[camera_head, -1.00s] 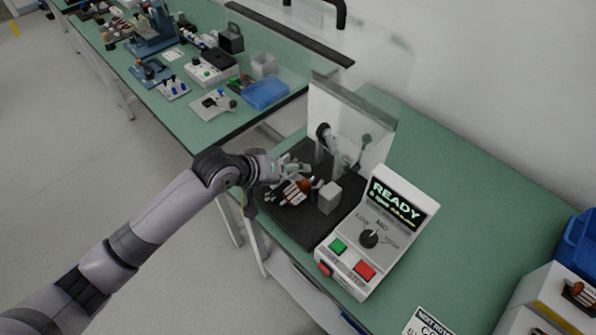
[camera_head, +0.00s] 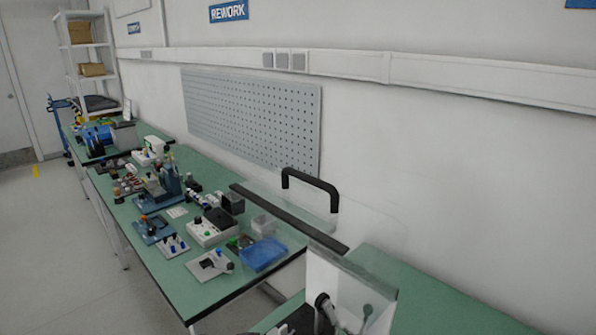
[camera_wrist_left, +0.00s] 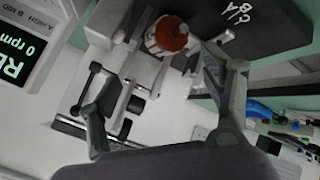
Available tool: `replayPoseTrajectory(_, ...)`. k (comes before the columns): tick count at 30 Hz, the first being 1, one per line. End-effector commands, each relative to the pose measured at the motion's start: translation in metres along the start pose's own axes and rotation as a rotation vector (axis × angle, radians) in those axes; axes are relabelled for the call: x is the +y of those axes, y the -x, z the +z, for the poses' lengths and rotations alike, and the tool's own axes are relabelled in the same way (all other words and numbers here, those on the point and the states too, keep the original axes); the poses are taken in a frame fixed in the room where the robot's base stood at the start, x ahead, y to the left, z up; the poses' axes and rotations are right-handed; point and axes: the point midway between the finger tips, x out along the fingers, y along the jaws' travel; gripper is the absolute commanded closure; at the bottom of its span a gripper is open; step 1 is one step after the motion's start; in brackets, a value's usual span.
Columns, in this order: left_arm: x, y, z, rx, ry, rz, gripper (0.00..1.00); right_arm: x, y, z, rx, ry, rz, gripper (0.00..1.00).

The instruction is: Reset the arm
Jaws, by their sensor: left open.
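My arms are outside the head view. My left gripper (camera_wrist_left: 155,90) shows in the left wrist view with its fingers spread wide and nothing held between them. Beyond the fingers, near the top, is a small part with an orange-brown round end and white sides (camera_wrist_left: 171,34), beside a dark fixture block (camera_wrist_left: 240,25). I cannot tell whether a finger touches it. In the head view only the top of the test station (camera_head: 335,300) shows at the bottom edge.
A green bench (camera_head: 190,265) runs away to the left with a blue tray (camera_head: 263,254), a white control box (camera_head: 210,228) and other equipment. A clear guard with a black handle (camera_head: 310,183) stands above the station. A grey pegboard (camera_head: 250,115) hangs on the wall.

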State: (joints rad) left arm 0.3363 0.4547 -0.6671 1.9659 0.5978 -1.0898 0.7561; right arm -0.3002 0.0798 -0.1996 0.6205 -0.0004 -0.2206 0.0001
Motion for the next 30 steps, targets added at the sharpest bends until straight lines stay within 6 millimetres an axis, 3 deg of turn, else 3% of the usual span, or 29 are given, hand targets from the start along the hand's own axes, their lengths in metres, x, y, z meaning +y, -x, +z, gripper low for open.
replayPoseTrajectory(1,0.0,0.003,0.019,-0.013,-0.016,-0.007,0.27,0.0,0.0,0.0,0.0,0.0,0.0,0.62)
replayPoseTrajectory(5,-0.015,0.021,0.06,-0.029,-0.086,-0.074,0.27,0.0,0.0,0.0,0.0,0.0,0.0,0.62)
replayPoseTrajectory(12,-0.067,0.071,0.13,-0.109,-0.163,-0.266,0.27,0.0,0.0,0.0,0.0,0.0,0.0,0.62)
replayPoseTrajectory(26,-0.133,0.163,0.223,-0.327,-0.197,-0.531,0.27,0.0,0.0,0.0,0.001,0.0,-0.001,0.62)
replayPoseTrajectory(30,-0.149,0.135,0.232,-0.342,-0.2,-0.53,0.27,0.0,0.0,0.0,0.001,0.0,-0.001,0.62)
